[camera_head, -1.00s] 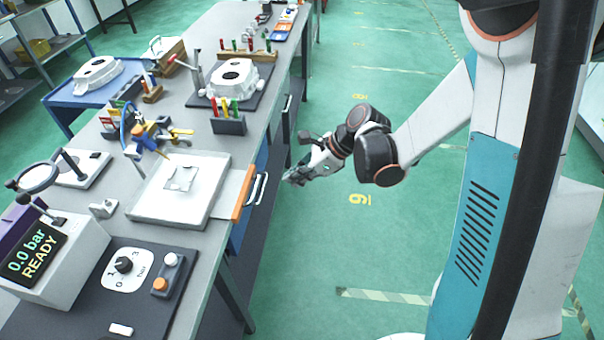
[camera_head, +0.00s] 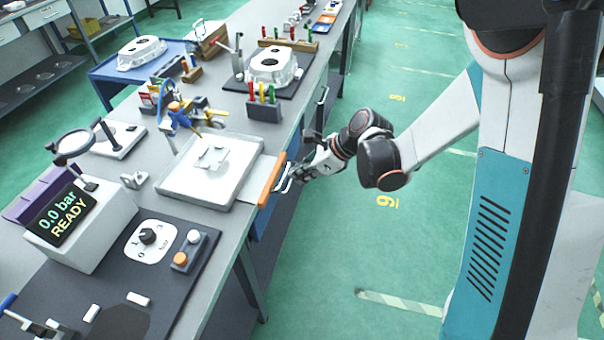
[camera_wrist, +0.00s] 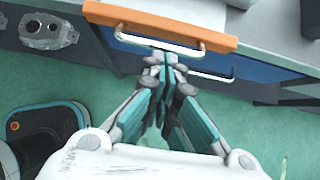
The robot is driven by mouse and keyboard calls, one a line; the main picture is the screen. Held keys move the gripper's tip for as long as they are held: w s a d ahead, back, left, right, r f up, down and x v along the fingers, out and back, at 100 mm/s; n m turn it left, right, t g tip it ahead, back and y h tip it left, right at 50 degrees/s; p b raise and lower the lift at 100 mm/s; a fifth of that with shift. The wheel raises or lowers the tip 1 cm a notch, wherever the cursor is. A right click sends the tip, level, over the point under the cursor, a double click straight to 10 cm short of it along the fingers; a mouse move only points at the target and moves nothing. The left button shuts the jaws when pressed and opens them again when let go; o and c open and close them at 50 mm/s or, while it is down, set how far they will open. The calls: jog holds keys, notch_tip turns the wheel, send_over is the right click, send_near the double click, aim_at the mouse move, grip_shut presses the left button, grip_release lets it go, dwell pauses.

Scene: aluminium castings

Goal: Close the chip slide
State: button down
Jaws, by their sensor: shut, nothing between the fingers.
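The chip slide (camera_head: 271,182) has an orange front and a pale metal handle. It sticks out past the bench's right edge, with a grey strip showing between the orange front and the white tray. In the wrist view the orange front (camera_wrist: 170,20) runs across the top, with the handle (camera_wrist: 150,42) below it. My gripper (camera_head: 290,179) is outside the bench, close to the handle. In the wrist view its fingertips (camera_wrist: 165,58) are together and empty, just under the handle. I cannot tell if they touch it.
A white tray (camera_head: 185,187) lies on the bench beside the slide. A control panel (camera_head: 200,262) and a pressure display (camera_head: 70,218) are nearer. Blue drawers with handles sit under the bench edge. The green floor (camera_head: 345,250) to the right is clear.

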aim_at(276, 174)
jog(key=a, duration=0.2)
jog(key=w+a, duration=0.1)
jog(key=a, duration=0.1)
jog(key=w+a, duration=0.1)
jog(key=a, duration=0.2)
jog(key=shift+w, duration=0.25)
jog(key=shift+d, duration=0.15)
